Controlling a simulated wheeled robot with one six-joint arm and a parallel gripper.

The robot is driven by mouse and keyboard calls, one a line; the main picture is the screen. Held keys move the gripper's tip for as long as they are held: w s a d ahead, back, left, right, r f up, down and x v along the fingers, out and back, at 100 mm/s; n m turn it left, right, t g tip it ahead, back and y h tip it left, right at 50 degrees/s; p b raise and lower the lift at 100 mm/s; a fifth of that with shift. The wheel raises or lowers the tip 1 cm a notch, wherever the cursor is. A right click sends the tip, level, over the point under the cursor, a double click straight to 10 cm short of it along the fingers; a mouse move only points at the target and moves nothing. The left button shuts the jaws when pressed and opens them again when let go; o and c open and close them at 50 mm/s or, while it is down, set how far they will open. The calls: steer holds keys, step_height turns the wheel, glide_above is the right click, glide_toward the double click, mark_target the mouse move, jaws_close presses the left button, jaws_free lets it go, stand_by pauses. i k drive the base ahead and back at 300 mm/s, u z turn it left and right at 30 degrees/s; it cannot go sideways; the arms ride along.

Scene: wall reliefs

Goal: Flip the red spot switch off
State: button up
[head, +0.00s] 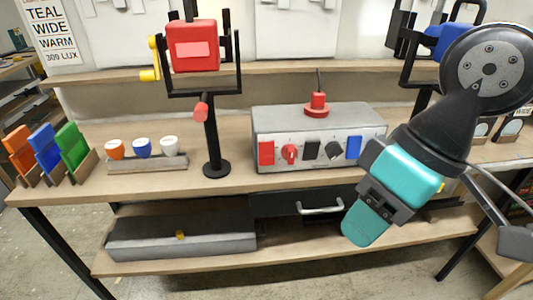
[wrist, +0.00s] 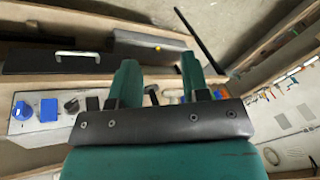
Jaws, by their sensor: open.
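A grey control box (head: 315,122) stands on the bench. Its front has a red rocker switch (head: 266,152) at the left end, then a red knob (head: 290,152), a black switch (head: 311,150), a black knob (head: 333,149) and a blue switch (head: 353,147). A red spot lamp (head: 193,47) hangs in a black yoke on a stand left of the box. My gripper (head: 365,222) is open and empty, pointing down in front of the box's right end, apart from the red switch. In the wrist view my gripper (wrist: 160,75) hides the red controls; a blue switch (wrist: 48,109) shows at left.
A black drawer with a metal handle (head: 320,208) sits below the bench top, beside a grey case (head: 180,240). Coloured cups (head: 142,147) and panels (head: 46,150) stand at left. A blue lamp (head: 447,40) is behind my arm.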

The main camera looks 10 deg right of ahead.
mark_target(265, 148)
steer(key=k, duration=1.35)
steer(key=u, duration=0.6)
steer(key=i, duration=1.35)
steer(key=z, duration=0.6)
